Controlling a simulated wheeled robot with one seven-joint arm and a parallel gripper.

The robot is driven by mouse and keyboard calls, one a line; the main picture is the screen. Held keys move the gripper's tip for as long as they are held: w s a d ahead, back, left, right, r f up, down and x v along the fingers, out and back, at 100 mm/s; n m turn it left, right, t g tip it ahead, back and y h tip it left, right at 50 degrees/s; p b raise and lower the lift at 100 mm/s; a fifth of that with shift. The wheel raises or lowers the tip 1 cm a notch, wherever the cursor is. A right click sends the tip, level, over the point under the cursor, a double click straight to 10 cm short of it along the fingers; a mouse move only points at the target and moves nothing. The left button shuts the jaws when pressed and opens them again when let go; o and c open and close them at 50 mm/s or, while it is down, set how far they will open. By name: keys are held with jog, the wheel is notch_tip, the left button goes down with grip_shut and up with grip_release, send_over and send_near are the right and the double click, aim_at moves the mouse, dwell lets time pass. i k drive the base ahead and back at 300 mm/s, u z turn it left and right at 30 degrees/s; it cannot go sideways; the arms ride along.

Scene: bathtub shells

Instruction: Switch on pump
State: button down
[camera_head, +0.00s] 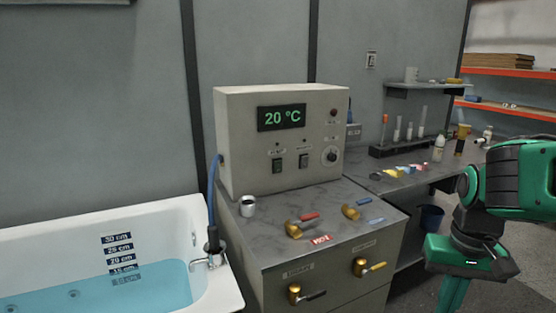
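The control unit (260,150) is a beige box at the back of the counter, with a lit green display (282,117) reading 20 °C. Its front has two small dark rocker switches, a left one (277,165) and a right one (303,160), each under a small indicator and a label too small to read. Neither indicator looks lit.
A bathtub (215,277) with blue water is at the left, with a blue hose (212,200) beside it. A metal cup (246,206) and brass valves with red (309,217) and blue (369,202) handles stand on the counter. A side bench (425,180) holds tubes and bottles.

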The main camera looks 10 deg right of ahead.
aim_at(277, 164)
jog(key=i, duration=0.85)
